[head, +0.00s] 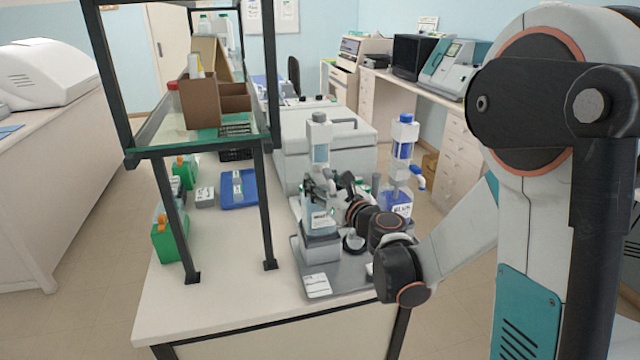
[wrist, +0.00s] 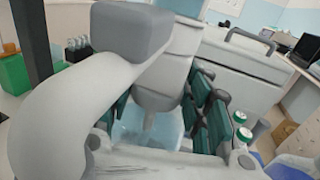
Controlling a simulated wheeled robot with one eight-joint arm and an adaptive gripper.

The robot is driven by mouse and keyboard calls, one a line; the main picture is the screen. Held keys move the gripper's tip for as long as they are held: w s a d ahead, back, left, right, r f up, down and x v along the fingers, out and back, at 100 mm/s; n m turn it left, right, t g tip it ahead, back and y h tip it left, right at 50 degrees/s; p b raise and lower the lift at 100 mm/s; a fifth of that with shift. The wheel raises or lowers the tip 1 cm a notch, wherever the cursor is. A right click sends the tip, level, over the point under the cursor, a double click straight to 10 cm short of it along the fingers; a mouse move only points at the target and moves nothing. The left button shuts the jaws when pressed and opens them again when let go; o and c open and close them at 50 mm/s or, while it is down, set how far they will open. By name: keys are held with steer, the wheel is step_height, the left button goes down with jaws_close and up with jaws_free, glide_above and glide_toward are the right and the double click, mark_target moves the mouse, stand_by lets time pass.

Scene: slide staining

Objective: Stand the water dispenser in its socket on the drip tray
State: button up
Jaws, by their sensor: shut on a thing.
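My gripper hides part of the tray.
A blue-capped dispenser (head: 403,150) stands at the tray's right. A white card (head: 317,286) lies on the tray's front left. A large grey box-shaped machine (head: 300,150) stands behind.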

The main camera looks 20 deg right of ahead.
steer(key=shift+f+b, duration=0.85)
steer(key=shift+b, duration=0.05)
stand_by(0.8)
steer(key=o, duration=1.2)
steer(key=v, duration=1.2)
steer(key=shift+r, duration=0.1)
